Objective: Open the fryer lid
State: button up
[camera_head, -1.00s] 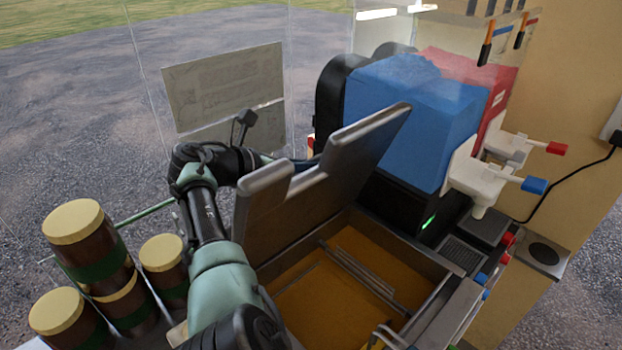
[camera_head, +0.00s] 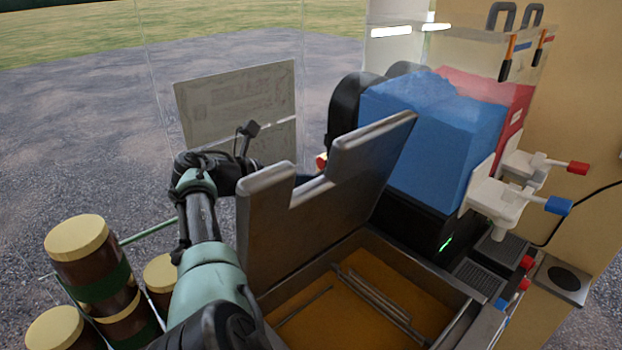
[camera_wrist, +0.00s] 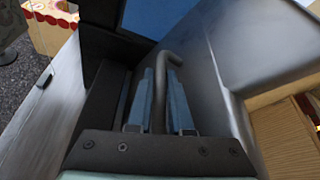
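The fryer lid (camera_head: 325,195), a grey metal plate with a notch in its top edge, stands raised and steeply tilted at the back of the fryer. The fryer (camera_head: 275,299) is uncovered, with orange-brown oil (camera_head: 365,310) and thin metal bars inside. My gripper is hidden behind the lid in the head view. In the wrist view, the blue fingers of my gripper (camera_wrist: 160,88) are close on both sides of a dark bent handle (camera_wrist: 171,57) and appear closed on it. The lid's metal face (camera_wrist: 195,60) is just right of the fingers.
A blue and red slush machine (camera_head: 430,120) with white taps stands right of the fryer. Brown jars with cream lids (camera_head: 80,240) are stacked at the lower left, near my arm. A clear panel with a paper sign (camera_head: 240,105) stands behind.

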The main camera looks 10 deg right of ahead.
jog(key=shift+o, duration=0.6)
jog(key=shift+s+a+r+p, duration=0.1)
jog(key=shift+a+r+p, duration=0.15)
jog(key=shift+a+p, duration=0.2)
jog(key=b+v, duration=0.1)
jog(key=v, duration=1.1)
jog(key=shift+f, duration=0.2)
